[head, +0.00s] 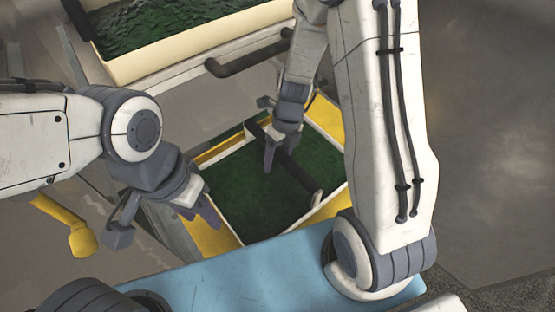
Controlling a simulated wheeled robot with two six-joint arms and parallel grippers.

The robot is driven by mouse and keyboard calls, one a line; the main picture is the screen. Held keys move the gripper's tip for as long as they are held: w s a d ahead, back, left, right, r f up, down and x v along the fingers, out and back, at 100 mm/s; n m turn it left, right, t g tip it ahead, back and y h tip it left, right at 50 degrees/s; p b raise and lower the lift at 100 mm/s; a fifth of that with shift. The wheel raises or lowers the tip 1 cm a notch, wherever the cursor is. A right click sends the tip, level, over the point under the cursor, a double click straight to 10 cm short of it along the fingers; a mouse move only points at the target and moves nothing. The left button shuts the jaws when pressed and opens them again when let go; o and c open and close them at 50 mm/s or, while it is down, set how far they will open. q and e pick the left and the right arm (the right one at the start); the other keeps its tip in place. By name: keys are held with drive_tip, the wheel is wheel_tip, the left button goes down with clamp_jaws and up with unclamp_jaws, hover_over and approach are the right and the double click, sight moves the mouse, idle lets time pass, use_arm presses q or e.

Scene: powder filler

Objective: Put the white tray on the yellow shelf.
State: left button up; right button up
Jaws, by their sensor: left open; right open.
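The white tray (328,139), filled with dark green material, sits at the centre of the head view. Yellow shelf surface (212,238) shows around its sides, and the tray appears to rest on or within it. A dark bar with a pale end (304,179) crosses above the green fill. My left gripper (163,226) is open and empty, just left of the tray's left side. My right gripper (267,133) is open over the tray's far part, near the dark bar; whether it touches the bar or tray is unclear. My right arm hides part of the right side.
A cream container (200,44) with green material stands at the back, above a dark handle bar (250,55). Grey metal rails run beside the shelf on the left. Open floor lies at the right.

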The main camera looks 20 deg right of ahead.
sight(280, 150)
drive_tip(key=r, duration=0.4)
drive_tip(key=d+r, duration=0.1)
drive_tip(key=r, duration=0.1)
drive_tip(key=shift+w+d+r, duration=0.1)
drive_tip(key=shift+w+r, duration=0.05)
drive_tip(key=shift+w, duration=0.1)
drive_tip(key=shift+s+r+n, duration=0.1)
drive_tip(key=shift+r+n, duration=0.2)
drive_tip(key=shift+r, duration=0.05)
drive_tip(key=s+a+r+m, duration=0.3)
drive_tip(key=s+m, duration=0.2)
drive_tip(key=m, duration=0.6)
drive_tip(key=s+a+r+m, duration=0.3)
drive_tip(key=s+m, duration=0.3)
drive_tip(key=m, duration=0.5)
drive_tip(key=s+a+r+m+h, duration=0.1)
drive_tip(key=s+a+r+m, duration=0.2)
drive_tip(key=m, duration=0.8)
drive_tip(key=s+a, duration=0.2)
drive_tip(key=s, duration=0.1)
drive_tip(key=shift+s+t, duration=0.2)
drive_tip(key=shift+t, duration=0.2)
drive_tip(key=shift+f, duration=0.1)
